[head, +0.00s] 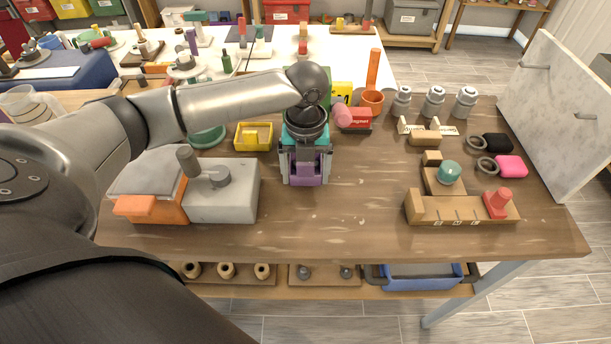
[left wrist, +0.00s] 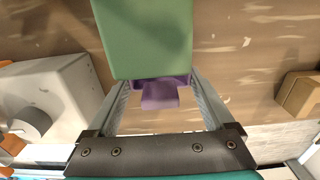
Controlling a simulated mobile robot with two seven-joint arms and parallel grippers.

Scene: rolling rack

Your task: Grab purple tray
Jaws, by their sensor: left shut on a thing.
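The purple tray (head: 308,173) is at the middle of the wooden table, under my left gripper (head: 304,182). In the left wrist view the purple tray (left wrist: 160,98) shows as a purple edge with a protruding tab, between the two fingers of my left gripper (left wrist: 156,84). The fingers are shut on it. A large green block (left wrist: 150,38) covers most of the tray in that view. My gripper hides much of the tray in the head view, so I cannot tell if it touches the table. My right gripper is not in view.
A grey-and-orange machine (head: 225,195) stands to the left. A yellow bin (head: 253,136) and red box (head: 354,120) are behind. A wooden fixture (head: 455,209) with a red piece stands to the right. The table's front middle is clear. A white panel (head: 555,115) stands at the right edge.

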